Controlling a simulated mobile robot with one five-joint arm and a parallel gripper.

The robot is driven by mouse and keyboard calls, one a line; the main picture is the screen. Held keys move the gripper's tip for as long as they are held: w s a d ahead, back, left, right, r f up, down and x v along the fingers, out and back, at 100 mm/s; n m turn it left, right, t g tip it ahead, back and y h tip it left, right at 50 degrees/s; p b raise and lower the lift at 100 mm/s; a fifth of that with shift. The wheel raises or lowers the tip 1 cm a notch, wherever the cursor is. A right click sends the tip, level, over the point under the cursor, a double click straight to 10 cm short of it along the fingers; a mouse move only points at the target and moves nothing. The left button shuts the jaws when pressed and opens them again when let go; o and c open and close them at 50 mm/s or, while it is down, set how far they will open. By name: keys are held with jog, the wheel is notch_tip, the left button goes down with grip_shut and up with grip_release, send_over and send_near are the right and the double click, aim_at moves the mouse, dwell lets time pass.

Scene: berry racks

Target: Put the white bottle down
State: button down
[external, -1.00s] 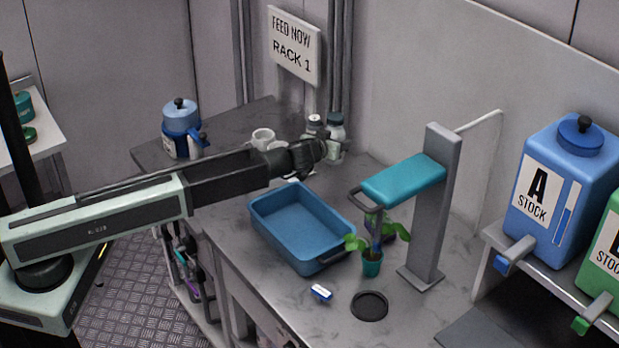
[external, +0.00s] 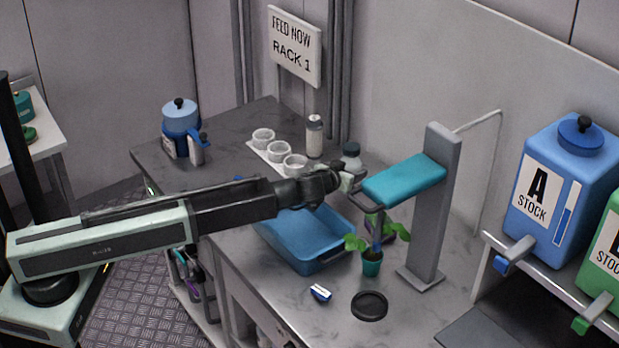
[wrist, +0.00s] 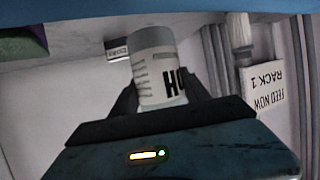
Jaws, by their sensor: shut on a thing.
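The white bottle (external: 351,164) has a dark grey cap and stands at the end of my arm, right of the white cups. My gripper (external: 338,184) is shut on it; the arm hides part of the bottle. In the wrist view, the bottle (wrist: 154,66) sits between the dark fingers of my gripper (wrist: 155,100), with black marks and part of a label showing. I cannot tell whether its base touches the bench.
A blue tray (external: 322,262) lies below my arm. A teal-topped stand (external: 437,205) and potted plant (external: 372,263) are close on the right. Several white cups and another bottle (external: 314,138) stand behind. The front bench holds a dark round disc (external: 369,306).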

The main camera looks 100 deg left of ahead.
notch_tip(320, 180, down, 4)
jog(key=b, duration=0.3)
jog(key=shift+b, duration=0.3)
jog(key=shift+r, duration=0.3)
jog(key=shift+f, duration=0.25)
jog(key=c, duration=0.5)
grip_release()
jog(key=shift+r, duration=0.1)
jog(key=shift+r, duration=0.1)
jog(key=shift+s+d+r+p, duration=0.15)
jog(key=shift+d+r+p, duration=0.1)
jog(key=shift+p, duration=0.25)
jog(key=p+v, duration=0.4)
jog(key=v, duration=0.7)
jog(key=shift+d, duration=0.15)
